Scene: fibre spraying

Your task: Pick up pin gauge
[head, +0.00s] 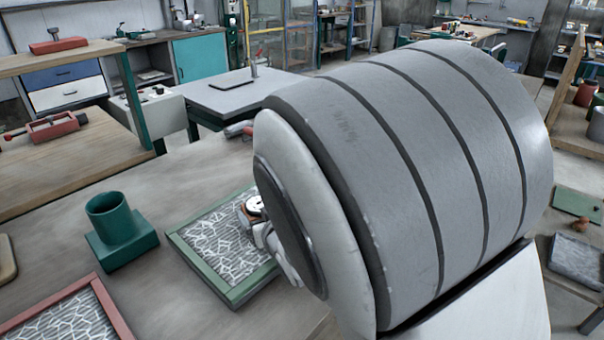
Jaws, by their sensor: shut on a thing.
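I cannot make out the pin gauge in the head view. My own arm, a large grey banded cylinder with a white end, fills the middle and right of the picture and hides much of the bench. Small white and dark parts show at the arm's left edge, over the green-framed tray (181,246). They look like part of my wrist. The fingertips of my gripper are hidden, and so is anything between them.
The green-framed tray has a white crackle-patterned panel. A green cup-shaped holder on a square base (120,238) stands left of it. A red-framed tray (98,285) lies at the lower left. Bare bench shows between them. A red vise (52,128) sits on another table.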

